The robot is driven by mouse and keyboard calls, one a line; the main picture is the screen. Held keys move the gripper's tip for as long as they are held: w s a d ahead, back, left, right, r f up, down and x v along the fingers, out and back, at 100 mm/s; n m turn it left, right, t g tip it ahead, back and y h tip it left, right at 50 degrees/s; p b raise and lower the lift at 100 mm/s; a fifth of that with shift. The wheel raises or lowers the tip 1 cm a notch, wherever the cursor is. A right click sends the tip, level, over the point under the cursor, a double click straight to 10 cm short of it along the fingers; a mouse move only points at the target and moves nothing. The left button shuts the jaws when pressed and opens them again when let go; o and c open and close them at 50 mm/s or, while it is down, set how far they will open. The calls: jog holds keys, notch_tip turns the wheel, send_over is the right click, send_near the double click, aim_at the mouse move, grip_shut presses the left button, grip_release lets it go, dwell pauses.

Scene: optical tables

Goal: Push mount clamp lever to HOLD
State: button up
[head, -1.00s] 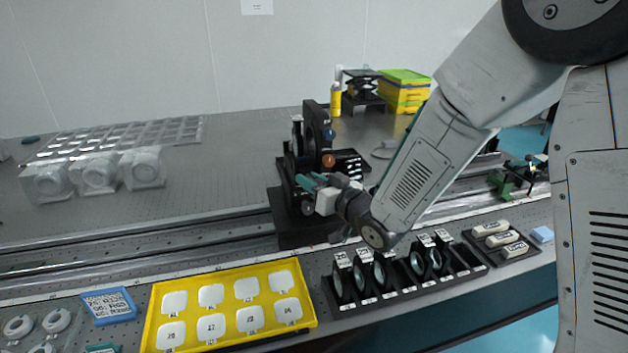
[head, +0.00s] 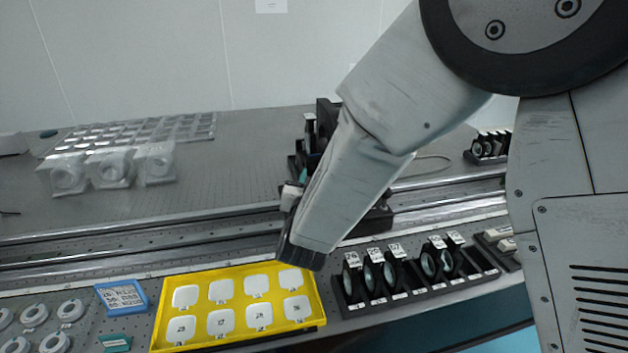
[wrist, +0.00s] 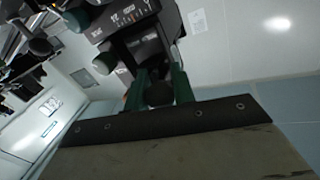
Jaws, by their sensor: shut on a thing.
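The black optical mount (head: 325,113) stands on the rail of the table in the head view, mostly hidden behind my forearm. In the wrist view its dark body (wrist: 140,35) shows at the top, with small white marks and an orange mark too small to read. My gripper (wrist: 159,88) has green fingers, one on each side of a dark round knob (wrist: 158,95) in front of the mount. The knob looks like the end of the clamp lever, and the gripper is shut on it. In the head view, only a bit of teal finger shows beside the forearm; the lever is hidden there.
A yellow tray (head: 160,337) of white pieces lies at the front. A black rack (head: 408,299) of upright round optics is to its right. Clear boxed parts (head: 108,169) sit at the back left. The table between them and the mount is free.

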jog(key=shift+w+r+m+h, duration=0.1)
jog(key=shift+m+h, duration=0.2)
jog(key=shift+h, duration=0.1)
jog(key=o, duration=0.7)
jog(key=shift+s+a, duration=0.15)
jog(key=shift+s, duration=1.8)
jog(key=shift+s+a, duration=0.15)
jog(key=shift+s, duration=1.8)
